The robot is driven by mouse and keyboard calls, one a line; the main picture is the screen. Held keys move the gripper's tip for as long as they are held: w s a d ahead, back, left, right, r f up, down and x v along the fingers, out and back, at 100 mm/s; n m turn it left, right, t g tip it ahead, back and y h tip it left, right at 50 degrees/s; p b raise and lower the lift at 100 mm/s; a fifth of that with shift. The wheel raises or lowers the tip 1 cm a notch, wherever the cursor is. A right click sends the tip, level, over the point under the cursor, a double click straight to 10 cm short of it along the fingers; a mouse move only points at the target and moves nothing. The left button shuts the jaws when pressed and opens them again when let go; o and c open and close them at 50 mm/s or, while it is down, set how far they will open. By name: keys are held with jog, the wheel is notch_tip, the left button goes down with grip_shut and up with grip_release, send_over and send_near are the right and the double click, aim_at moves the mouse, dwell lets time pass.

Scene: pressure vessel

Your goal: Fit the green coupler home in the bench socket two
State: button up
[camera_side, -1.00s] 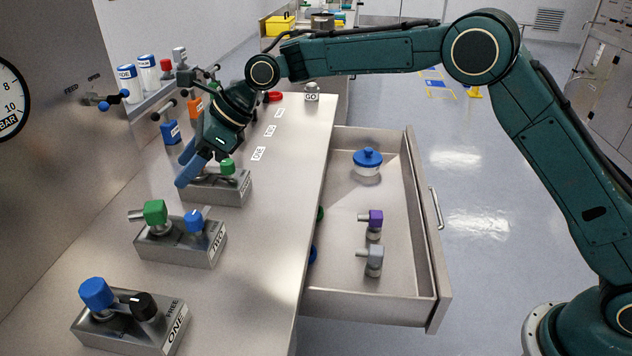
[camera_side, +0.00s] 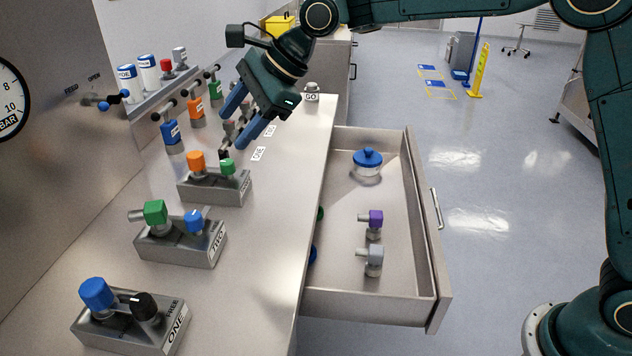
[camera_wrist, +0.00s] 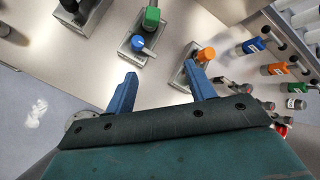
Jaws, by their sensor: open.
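The bench block labelled TWO (camera_side: 178,248) stands on the bench in the side view. A green coupler (camera_side: 155,212) with a side stub pointing left is on its left part, and a blue lever knob (camera_side: 195,220) is on its right. I cannot tell whether the coupler is fully seated. The wrist view also shows the green coupler (camera_wrist: 151,17) and the blue knob (camera_wrist: 138,42). My gripper (camera_side: 246,116) is open and empty, above the bench behind the blocks, apart from the green coupler. Its blue fingers show in the wrist view (camera_wrist: 162,70).
Block ONE (camera_side: 130,330) is nearer the camera; a third block (camera_side: 215,190) with an orange coupler (camera_side: 196,160) is behind. An open drawer (camera_side: 345,295) holds purple and grey couplers and a blue-lidded jar.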

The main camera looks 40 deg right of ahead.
jog(key=s+d+r+n+t+h, duration=0.1)
jog(key=s+d+r+n+h, duration=0.15)
jog(key=s+d+n, duration=0.45)
jog(key=s+d+r+n+h, duration=0.1)
jog(key=s+d+r+n, duration=0.15)
jog(key=s+d, duration=0.75)
jog(key=s+d+f+n+h, duration=0.1)
jog(key=s+d+f+n, duration=0.1)
jog(key=s, duration=0.4)
jog(key=s+d+f+n+h, duration=0.1)
jog(key=s+d+f+n, duration=0.1)
jog(key=s, duration=0.4)
jog(key=s+d+f+n+h, duration=0.1)
jog(key=s+d+f+n, duration=0.1)
jog(key=s+d+n, duration=0.2)
jog(key=s, duration=0.3)
jog(key=shift+d+f, duration=0.25)
